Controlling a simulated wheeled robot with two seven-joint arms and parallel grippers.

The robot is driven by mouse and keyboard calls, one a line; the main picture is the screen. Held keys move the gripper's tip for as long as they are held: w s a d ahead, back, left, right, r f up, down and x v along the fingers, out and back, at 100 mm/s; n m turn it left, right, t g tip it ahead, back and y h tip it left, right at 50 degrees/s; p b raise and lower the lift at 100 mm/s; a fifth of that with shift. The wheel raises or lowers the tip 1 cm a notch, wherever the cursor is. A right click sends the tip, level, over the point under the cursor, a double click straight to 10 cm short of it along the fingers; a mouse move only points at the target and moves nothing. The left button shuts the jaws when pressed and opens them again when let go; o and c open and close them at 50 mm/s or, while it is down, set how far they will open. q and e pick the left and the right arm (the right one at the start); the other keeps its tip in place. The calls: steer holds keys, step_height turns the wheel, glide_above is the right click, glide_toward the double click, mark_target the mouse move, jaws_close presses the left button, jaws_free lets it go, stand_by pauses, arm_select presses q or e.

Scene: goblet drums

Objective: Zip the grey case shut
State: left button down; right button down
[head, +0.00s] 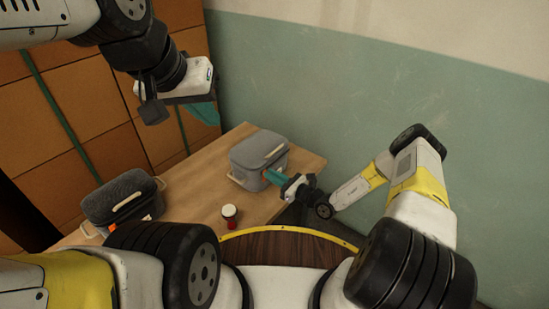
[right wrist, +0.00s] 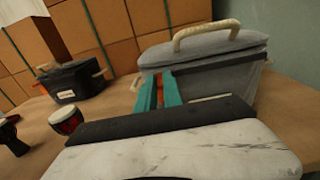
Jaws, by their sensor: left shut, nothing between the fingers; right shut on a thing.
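The grey case (head: 250,153) stands on the wooden table, its lid down and its beige handle on top. It fills the upper right of the right wrist view (right wrist: 225,80), where a seam runs under the lid. My right gripper (head: 274,177) is at the case's near right side, teal fingers against it at seam height. In the right wrist view its fingers (right wrist: 160,92) are shut, apparently on the zip pull, which is too small and hidden to make out. My left gripper (head: 203,112) is shut and empty, raised in front of the brown boxes, well apart from the case.
A black case (head: 118,190) stands at the table's left. A small red and white drum (head: 229,216) stands between the cases, and a dark one (right wrist: 12,135) shows in the right wrist view. Brown boxes (head: 70,90) and a green wall (head: 350,95) bound the back.

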steer(key=c, duration=1.5)
jaws_free()
steer(key=shift+a, duration=0.1)
steer(key=v, duration=0.8)
